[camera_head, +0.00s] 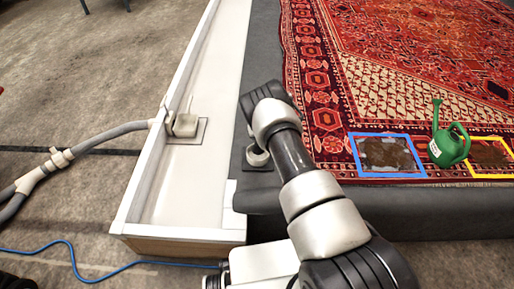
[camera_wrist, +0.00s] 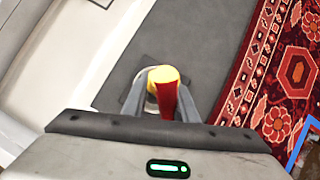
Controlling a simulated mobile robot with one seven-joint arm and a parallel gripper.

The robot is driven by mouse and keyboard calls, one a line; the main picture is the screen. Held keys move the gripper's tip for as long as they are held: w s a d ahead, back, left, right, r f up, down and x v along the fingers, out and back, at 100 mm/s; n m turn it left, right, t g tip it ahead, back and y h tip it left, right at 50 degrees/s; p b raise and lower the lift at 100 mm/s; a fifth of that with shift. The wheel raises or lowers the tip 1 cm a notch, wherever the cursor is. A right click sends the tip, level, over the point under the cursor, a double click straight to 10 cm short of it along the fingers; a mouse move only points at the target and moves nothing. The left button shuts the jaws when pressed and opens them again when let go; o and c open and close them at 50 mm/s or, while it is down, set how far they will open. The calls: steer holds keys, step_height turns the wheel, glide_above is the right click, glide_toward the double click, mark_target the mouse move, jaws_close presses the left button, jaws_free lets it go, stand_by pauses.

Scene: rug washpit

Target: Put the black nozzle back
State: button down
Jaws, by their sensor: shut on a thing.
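In the wrist view my gripper (camera_wrist: 162,88) is shut on a red thing with a yellow end (camera_wrist: 165,78), held between its two grey fingers. I cannot tell whether this is part of the black nozzle, as no black nozzle shows clearly. A pale round piece on a dark square plate (camera_wrist: 149,61) lies just beyond the fingertips, partly hidden by them. I cannot tell whether the held thing touches it. In the head view a small pale round fitting (camera_head: 256,156) shows on the dark grey ledge beside my arm. My gripper is hidden behind my arm there.
A white trough (camera_head: 178,195) runs along the left, with a boxy fitting (camera_head: 185,125) and a grey hose (camera_head: 100,138). A red patterned rug (camera_head: 400,80) carries blue (camera_head: 357,168) and yellow (camera_head: 468,176) frames and a green watering can (camera_head: 448,145). A blue cable (camera_head: 75,266) crosses the floor.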

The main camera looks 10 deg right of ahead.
steer(key=shift+w+f+b, duration=0.1)
steer(key=shift+f+b, duration=0.65)
steer(key=shift+f, duration=1.65)
steer(key=shift+f, duration=0.1)
steer(key=c, duration=1.4)
jaws_free()
steer(key=shift+f, duration=0.1)
steer(key=shift+c, duration=0.2)
